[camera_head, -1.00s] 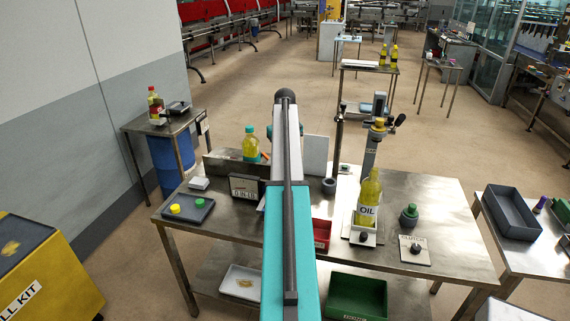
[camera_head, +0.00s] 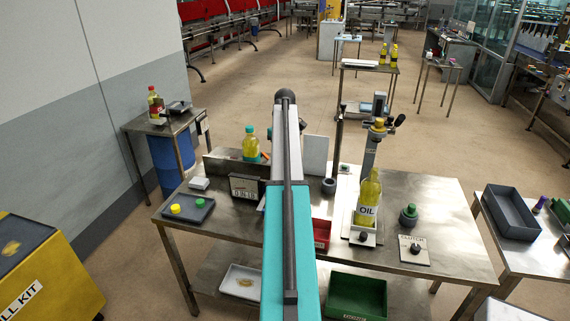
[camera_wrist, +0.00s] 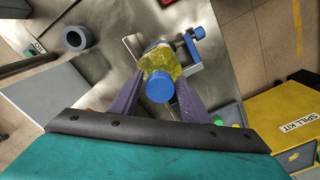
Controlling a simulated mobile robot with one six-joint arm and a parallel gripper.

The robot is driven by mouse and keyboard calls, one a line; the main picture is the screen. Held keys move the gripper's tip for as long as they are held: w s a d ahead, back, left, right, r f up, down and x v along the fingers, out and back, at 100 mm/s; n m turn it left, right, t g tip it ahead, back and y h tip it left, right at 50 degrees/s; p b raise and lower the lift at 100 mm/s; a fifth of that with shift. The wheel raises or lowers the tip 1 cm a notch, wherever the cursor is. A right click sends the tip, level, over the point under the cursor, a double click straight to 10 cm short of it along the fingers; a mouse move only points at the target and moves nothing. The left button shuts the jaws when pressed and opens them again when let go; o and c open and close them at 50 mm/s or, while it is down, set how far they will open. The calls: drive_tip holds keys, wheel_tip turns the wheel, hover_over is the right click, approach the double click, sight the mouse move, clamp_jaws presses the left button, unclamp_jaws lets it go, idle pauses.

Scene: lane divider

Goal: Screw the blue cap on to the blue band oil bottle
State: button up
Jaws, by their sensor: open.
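In the wrist view the blue cap (camera_wrist: 160,86) sits over the top of a bottle of yellow oil (camera_wrist: 162,62), seen from above. My gripper (camera_wrist: 160,80) is open, with one purple finger on each side of the cap and bottle top. Whether the cap is fully seated on the neck cannot be told from this angle. The bottle's band is not clearly visible. In the head view my arm hides the gripper and the cap.
A clamp with a blue knob (camera_wrist: 199,33) stands beside the bottle. A grey ring (camera_wrist: 77,37) and a grey panel (camera_wrist: 45,95) are to its left. On the steel table stand an OIL bottle (camera_head: 369,200), a teal-capped bottle (camera_head: 250,145) and a tray with two caps (camera_head: 190,212).

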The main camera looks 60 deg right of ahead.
idle(0.3)
drive_tip(key=shift+n, duration=0.9)
drive_tip(key=c, duration=0.6)
drive_tip(key=shift+c, duration=0.2)
drive_tip(key=shift+m, duration=0.3)
drive_tip(key=shift+m, duration=0.6)
